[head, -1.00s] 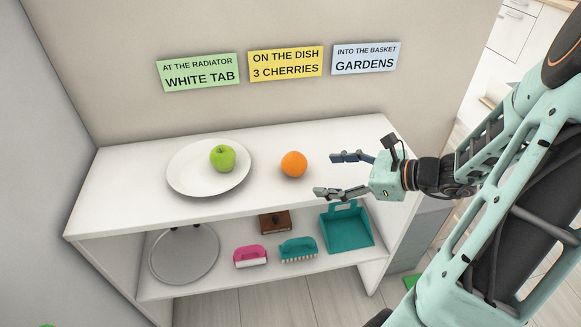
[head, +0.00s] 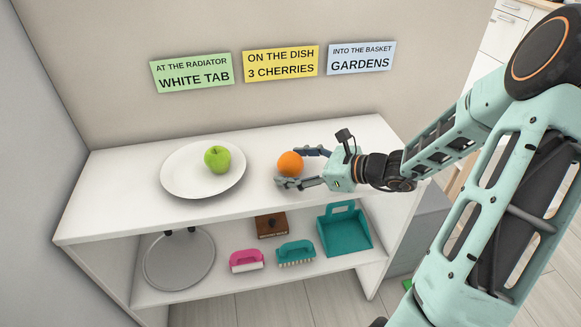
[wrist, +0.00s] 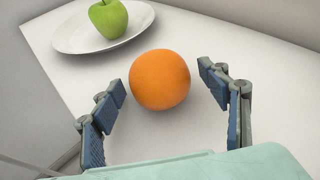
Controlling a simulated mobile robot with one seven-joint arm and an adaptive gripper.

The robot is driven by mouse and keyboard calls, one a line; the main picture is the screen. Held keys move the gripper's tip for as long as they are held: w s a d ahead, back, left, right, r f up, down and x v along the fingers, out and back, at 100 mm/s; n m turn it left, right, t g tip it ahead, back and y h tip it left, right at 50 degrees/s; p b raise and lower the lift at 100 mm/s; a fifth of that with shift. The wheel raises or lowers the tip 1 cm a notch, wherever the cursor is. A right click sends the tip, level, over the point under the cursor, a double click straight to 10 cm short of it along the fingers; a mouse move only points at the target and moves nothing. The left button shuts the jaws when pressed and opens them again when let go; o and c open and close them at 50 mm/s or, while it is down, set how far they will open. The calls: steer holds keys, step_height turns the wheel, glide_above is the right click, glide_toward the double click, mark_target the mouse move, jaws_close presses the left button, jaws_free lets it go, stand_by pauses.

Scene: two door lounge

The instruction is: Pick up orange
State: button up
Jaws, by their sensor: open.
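The orange (head: 290,164) rests on the white top of the shelf unit, to the right of the plate. In the wrist view the orange (wrist: 160,80) lies ahead of and partly between the spread fingers, with a visible space on each side. My gripper (head: 301,167) reaches in from the right, low over the shelf top, its two fingers on either side of the orange. My gripper in the wrist view (wrist: 160,95) is open and holds nothing.
A white plate (head: 183,185) with a green apple (head: 218,159) on it is to the left. The lower shelf holds a round tray (head: 180,262), a pink brush (head: 247,261), a teal brush (head: 296,254), a brown box (head: 271,226) and a teal dustpan (head: 345,233). Signs (head: 281,65) hang behind.

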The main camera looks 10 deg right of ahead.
steer(key=shift+w+a, duration=0.1)
steer(key=c, duration=1.4)
